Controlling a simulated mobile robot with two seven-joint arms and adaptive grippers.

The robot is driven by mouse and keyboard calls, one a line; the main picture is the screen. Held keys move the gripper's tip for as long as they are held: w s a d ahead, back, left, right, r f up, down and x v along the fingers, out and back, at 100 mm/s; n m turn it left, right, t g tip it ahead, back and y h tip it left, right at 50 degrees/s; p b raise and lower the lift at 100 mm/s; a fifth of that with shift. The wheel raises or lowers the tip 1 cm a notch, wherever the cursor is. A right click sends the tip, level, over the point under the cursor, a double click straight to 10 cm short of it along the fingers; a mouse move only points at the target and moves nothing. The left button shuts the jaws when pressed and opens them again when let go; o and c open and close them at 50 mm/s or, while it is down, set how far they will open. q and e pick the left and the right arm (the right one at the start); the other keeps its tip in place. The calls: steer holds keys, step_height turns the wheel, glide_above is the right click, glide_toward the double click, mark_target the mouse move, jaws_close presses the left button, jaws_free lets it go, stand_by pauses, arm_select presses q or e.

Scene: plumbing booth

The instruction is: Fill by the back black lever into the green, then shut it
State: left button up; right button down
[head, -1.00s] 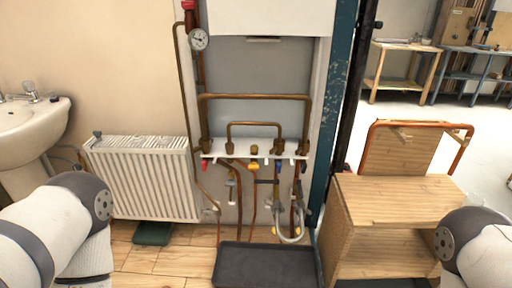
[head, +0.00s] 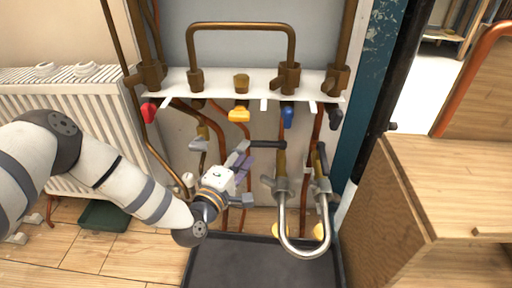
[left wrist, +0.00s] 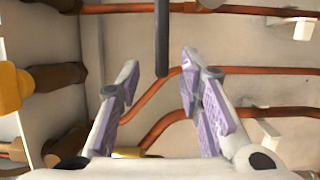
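Two black levers sit on the filling valves above the silver braided hose (head: 303,254). The left lever (head: 267,144) points left toward my gripper; the right lever (head: 321,156) stands close to its valve. I cannot tell for sure which is the back one. My left gripper (head: 244,164) is open beside the left lever's free end. In the left wrist view, a black lever (left wrist: 161,38) comes down from the top, with its tip between the spread purple-padded fingers (left wrist: 160,68); contact does not show. The pressure gauge is outside the present views. My right gripper is not in view.
A white rail carries red (head: 149,112), yellow (head: 239,115), blue (head: 287,117) and black (head: 334,117) handles close above. Copper pipes run behind my gripper. A black tray (head: 262,262) lies below. A wooden cabinet (head: 470,180) stands right, a radiator (head: 85,130) left.

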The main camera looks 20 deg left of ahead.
mark_target(253, 146)
arm_select(q)
steer(key=w, duration=0.2)
steer(key=w+b, duration=0.1)
steer(key=w, duration=0.1)
steer(key=shift+w+d+f, duration=0.2)
steer(key=shift+w, duration=0.2)
steer(key=shift+w+r, duration=0.15)
steer(key=shift+w, duration=0.2)
jaws_close()
steer(key=shift+s+d+r+n+y+p, duration=0.1)
steer(key=shift+s+d+n+y+p, duration=0.15)
steer(key=shift+y, duration=0.25)
steer(key=shift+s+d+r+n+y+p, duration=0.1)
steer(key=shift+s+n+y, duration=0.1)
steer(key=shift+n+y, duration=0.25)
steer(key=shift+s+d+n+y, duration=0.1)
steer(key=shift+s+n+y, duration=0.15)
steer(key=shift+y, duration=0.4)
steer(key=shift+s+f+n+y, duration=0.1)
steer(key=shift+f+n+y, duration=0.2)
steer(key=shift+y, duration=0.2)
